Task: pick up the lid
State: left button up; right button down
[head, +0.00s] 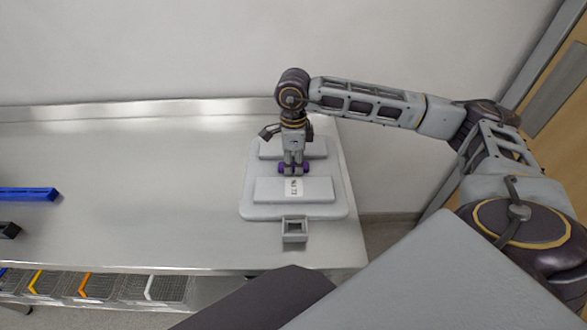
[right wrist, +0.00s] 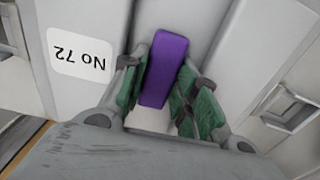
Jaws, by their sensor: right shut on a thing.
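The lid (head: 262,210) is a light grey rectangular cover with raised blocks, lying on the metal table at its right end. It has a white label reading "No 72" (right wrist: 79,53) and a purple handle (right wrist: 163,70) in its middle. My right gripper (head: 293,170) points down at the middle of the lid. In the right wrist view its green-padded fingers (right wrist: 158,95) are on both sides of the purple handle, shut on it. I cannot tell whether the lid is lifted off what lies below. My left gripper is not in view.
The metal table (head: 150,190) is largely clear left of the lid. A blue bar (head: 28,194) and a black block (head: 9,230) sit at the far left. A grey latch (head: 294,229) is at the lid's front. Wire baskets (head: 100,286) are below; a wall stands behind.

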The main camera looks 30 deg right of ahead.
aim_at(293, 165)
jog(key=shift+r, duration=0.15)
notch_tip(293, 165, up, 10)
dwell(0.9)
dwell(0.3)
